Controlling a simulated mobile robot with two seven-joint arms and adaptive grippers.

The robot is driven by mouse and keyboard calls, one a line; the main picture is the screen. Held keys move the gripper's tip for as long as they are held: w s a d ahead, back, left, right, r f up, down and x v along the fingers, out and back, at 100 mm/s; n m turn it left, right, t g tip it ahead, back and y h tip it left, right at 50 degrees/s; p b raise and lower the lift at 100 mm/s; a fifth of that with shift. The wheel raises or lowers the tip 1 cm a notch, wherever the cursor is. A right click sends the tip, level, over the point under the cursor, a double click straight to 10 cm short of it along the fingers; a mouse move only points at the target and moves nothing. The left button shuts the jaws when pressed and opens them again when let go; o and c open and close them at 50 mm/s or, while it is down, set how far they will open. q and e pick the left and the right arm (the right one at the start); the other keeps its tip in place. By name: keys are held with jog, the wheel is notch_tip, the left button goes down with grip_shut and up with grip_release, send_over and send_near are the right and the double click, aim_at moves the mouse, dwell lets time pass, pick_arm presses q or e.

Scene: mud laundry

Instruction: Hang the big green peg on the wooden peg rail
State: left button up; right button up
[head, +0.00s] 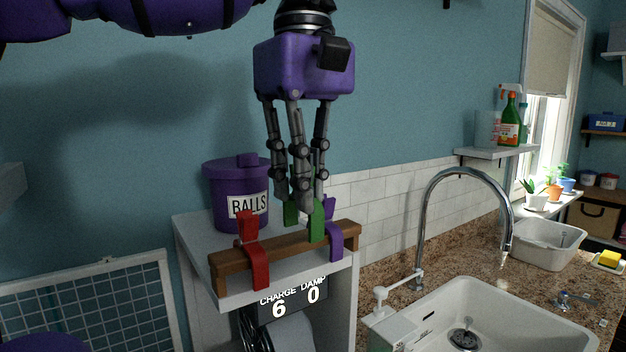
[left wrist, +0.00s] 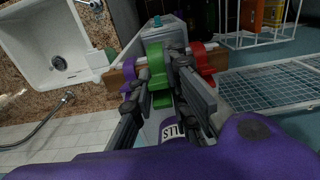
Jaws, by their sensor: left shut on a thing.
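The big green peg (head: 316,222) is at the wooden peg rail (head: 284,246), between a red peg (head: 256,264) and a purple peg (head: 336,242) that hang on it. One green leg shows in front of the rail and another green part shows behind it. I cannot tell whether it rests on the rail. My left gripper (head: 305,200) points down from above and is shut on the green peg. The left wrist view shows the green peg (left wrist: 157,72) between the fingers. My right gripper is not in view.
The rail stands at the front of a white shelf top (head: 190,230). A purple BALLS canister (head: 236,195) stands close behind it at the left. A sink (head: 500,310) with a tall curved tap (head: 432,200) is at the right. A wire rack (head: 90,305) is at the lower left.

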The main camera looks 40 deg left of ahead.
aim_at(294, 239)
pick_arm(q)
jog(key=shift+w+a, duration=0.2)
jog(key=shift+a, duration=0.45)
jog(key=shift+w+a, duration=0.15)
jog(key=shift+a, duration=0.5)
jog(key=shift+d+f, duration=0.1)
jog(key=shift+f, duration=2.4)
jog(key=o, duration=0.9)
notch_tip(294, 239, up, 12)
